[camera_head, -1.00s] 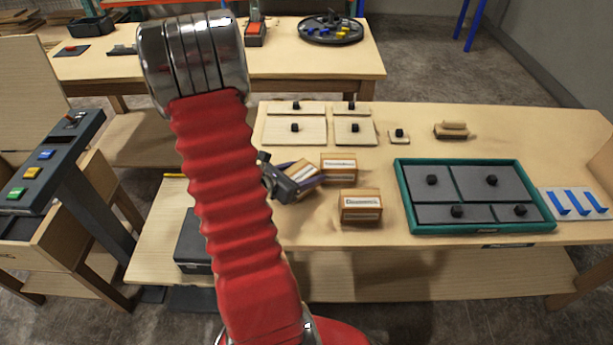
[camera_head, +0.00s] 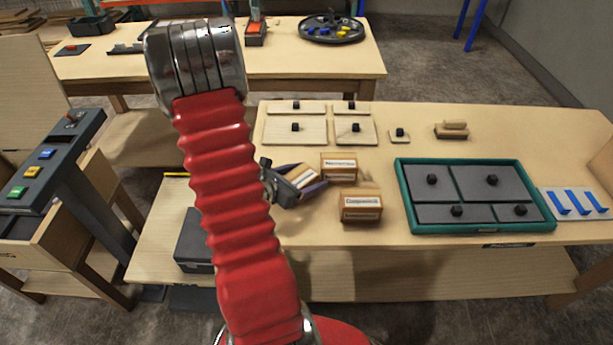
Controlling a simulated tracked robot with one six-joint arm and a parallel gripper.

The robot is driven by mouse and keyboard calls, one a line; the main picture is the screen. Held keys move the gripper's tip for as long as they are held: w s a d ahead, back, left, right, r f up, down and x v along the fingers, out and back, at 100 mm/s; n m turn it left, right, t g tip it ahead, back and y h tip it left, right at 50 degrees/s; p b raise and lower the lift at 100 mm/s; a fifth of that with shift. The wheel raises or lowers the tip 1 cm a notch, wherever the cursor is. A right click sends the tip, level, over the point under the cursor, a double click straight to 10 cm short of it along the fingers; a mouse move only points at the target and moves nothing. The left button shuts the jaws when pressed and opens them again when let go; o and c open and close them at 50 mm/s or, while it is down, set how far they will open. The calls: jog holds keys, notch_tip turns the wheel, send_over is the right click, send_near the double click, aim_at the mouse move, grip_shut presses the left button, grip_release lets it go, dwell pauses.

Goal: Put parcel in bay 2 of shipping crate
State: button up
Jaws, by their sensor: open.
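Three small cardboard-brown boxes with white labels are on the near workbench; I cannot tell for sure which is the parcel. One box (camera_head: 338,165) stands at the back and another box (camera_head: 360,206) stands nearer the front edge. A third, tilted box (camera_head: 303,177) shows partly between the fingers of my gripper (camera_head: 318,177). My gripper is open, low over the bench, left of the other two boxes. I cannot tell whether its fingers touch the third box. My red arm hides the area behind it. No container in view is clearly marked as the shipping crate.
A teal-framed tray (camera_head: 402,205) with dark knobbed panels is at the right, beside blue strips (camera_head: 573,203). Pale knobbed plates (camera_head: 295,129) and a wooden block (camera_head: 452,131) lie at the back. A console with coloured buttons (camera_head: 45,153) is at the left. Bare bench lies near the front edge.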

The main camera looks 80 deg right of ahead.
jog(key=shift+r, duration=0.1)
jog(key=v, duration=1.2)
dwell(1.0)
jog(key=shift+w+a+r, duration=0.1)
jog(key=shift+w+r, duration=0.05)
jog(key=shift+r, duration=0.05)
jog(key=w+a+r+m+t+y, duration=0.3)
jog(key=a+r, duration=0.3)
jog(key=a, duration=0.7)
jog(key=w+a+r+m+t+y, duration=0.4)
jog(key=w+a+r+t, duration=0.1)
jog(key=a, duration=0.8)
jog(key=w+a+r+m+t+y, duration=0.4)
jog(key=w+a+r, duration=0.2)
jog(key=a, duration=0.8)
jog(key=shift+w+r+m+t, duration=0.3)
jog(key=shift+r+t, duration=0.1)
jog(key=shift+r, duration=0.45)
